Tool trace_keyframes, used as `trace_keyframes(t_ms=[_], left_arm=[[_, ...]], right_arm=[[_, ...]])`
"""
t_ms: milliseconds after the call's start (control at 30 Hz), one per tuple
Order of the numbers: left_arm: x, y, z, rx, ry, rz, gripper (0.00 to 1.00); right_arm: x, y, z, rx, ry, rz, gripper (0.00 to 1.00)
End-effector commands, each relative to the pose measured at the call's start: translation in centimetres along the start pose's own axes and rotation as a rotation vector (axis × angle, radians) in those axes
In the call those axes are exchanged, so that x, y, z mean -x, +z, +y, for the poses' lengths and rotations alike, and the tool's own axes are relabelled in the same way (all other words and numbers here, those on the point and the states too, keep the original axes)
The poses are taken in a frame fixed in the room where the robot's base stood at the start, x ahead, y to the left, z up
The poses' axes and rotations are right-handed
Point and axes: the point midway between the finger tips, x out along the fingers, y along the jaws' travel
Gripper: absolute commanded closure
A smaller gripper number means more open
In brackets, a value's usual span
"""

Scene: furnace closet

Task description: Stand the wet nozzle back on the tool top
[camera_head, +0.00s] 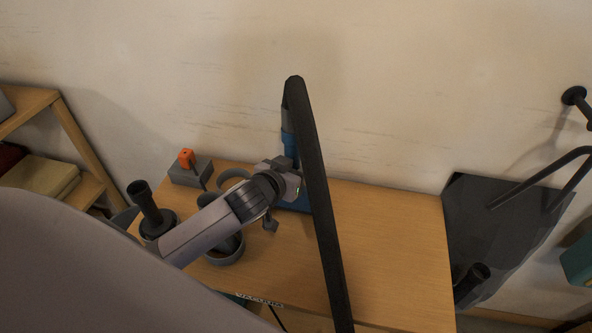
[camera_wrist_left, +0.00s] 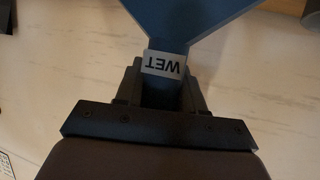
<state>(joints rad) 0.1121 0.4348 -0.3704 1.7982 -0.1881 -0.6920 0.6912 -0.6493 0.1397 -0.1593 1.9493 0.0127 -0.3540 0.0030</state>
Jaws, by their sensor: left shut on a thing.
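The blue wet nozzle (camera_wrist_left: 185,20), with a "WET" label (camera_wrist_left: 165,65), is held in my left gripper (camera_wrist_left: 160,95), which is shut on its narrow neck. In the head view, blue parts show at the gripper (camera_head: 288,145) above the wooden tool top (camera_head: 390,240). A long black bar (camera_head: 320,205) crosses in front and hides part of the nozzle; I cannot tell whether it belongs to it. Whether the nozzle touches the top is unclear. My right gripper is not in view.
A dark upright tool (camera_head: 146,203) and a grey block with an orange piece (camera_head: 187,160) stand at the left of the top. A grey round holder (camera_head: 225,250) sits partly behind my arm. The right part is clear. A dark sheet-like thing (camera_head: 500,225) is beyond the right edge.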

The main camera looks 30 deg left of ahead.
Motion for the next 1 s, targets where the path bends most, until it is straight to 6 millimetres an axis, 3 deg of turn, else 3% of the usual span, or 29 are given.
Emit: trace_keyframes(t_ms=[433,467,500,533,867,1000], left_arm=[[-0.3,0.6,0.1,0.002,0.002,0.005,1.0],[-0.3,0.7,0.0,0.001,0.001,0.002,0.55],[-0.3,0.6,0.0,0.001,0.001,0.002,0.42],[-0.3,0.6,0.0,0.001,0.001,0.001,0.36],[-0.2,0.3,0.0,0.0,0.001,0.002,0.36],[0.7,0.4,0.0,0.001,0.001,0.0,0.36]], right_arm=[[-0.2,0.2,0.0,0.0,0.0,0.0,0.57],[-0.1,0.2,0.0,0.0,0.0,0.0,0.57],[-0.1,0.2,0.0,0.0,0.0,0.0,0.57],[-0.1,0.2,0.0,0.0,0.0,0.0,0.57],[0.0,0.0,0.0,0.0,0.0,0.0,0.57],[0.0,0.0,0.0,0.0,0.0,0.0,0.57]])
